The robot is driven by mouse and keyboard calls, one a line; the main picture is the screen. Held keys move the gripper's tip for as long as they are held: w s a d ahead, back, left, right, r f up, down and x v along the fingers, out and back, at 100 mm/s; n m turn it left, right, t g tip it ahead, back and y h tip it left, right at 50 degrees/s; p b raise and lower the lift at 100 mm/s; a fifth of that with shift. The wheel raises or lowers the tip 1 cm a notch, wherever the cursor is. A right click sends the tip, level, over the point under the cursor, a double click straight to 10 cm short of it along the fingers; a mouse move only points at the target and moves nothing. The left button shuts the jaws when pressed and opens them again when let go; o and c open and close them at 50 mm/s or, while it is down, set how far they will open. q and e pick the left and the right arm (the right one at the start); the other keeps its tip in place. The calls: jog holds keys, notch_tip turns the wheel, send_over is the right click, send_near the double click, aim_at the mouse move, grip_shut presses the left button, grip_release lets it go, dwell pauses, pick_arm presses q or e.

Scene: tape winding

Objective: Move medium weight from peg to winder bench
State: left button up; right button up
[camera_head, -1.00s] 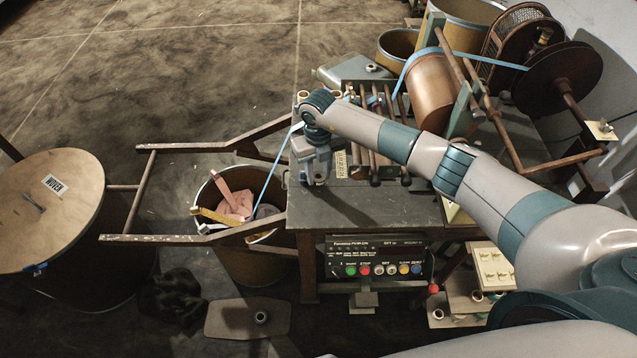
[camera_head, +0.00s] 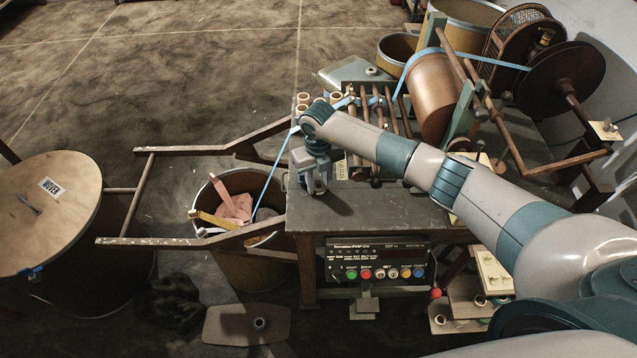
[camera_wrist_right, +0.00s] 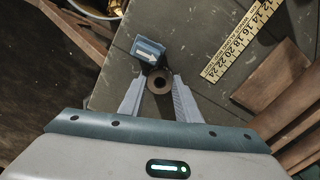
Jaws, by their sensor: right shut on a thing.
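My right gripper (camera_head: 315,188) is over the front left part of the dark winder bench (camera_head: 410,202). In the right wrist view its two fingers (camera_wrist_right: 160,92) are shut on a brown round weight (camera_wrist_right: 151,80) with a dark hole in its middle. The bench top (camera_wrist_right: 215,98) lies under it; I cannot tell whether the weight touches the bench. In the head view the gripper hides the weight. A peg cannot be made out for certain. My left gripper is not in view.
A blue-grey block with a white arrow (camera_wrist_right: 148,52) is just beyond the weight. A yellow ruler (camera_wrist_right: 240,42) lies to the right. Wooden rollers (camera_head: 375,150) and a copper drum (camera_head: 433,95) stand behind. A bin (camera_head: 240,262) is left of the bench.

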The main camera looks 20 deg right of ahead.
jog(key=shift+f, duration=0.1)
jog(key=o, duration=1.2)
jog(key=shift+r+p, duration=3.05)
jog(key=shift+r, duration=3.1)
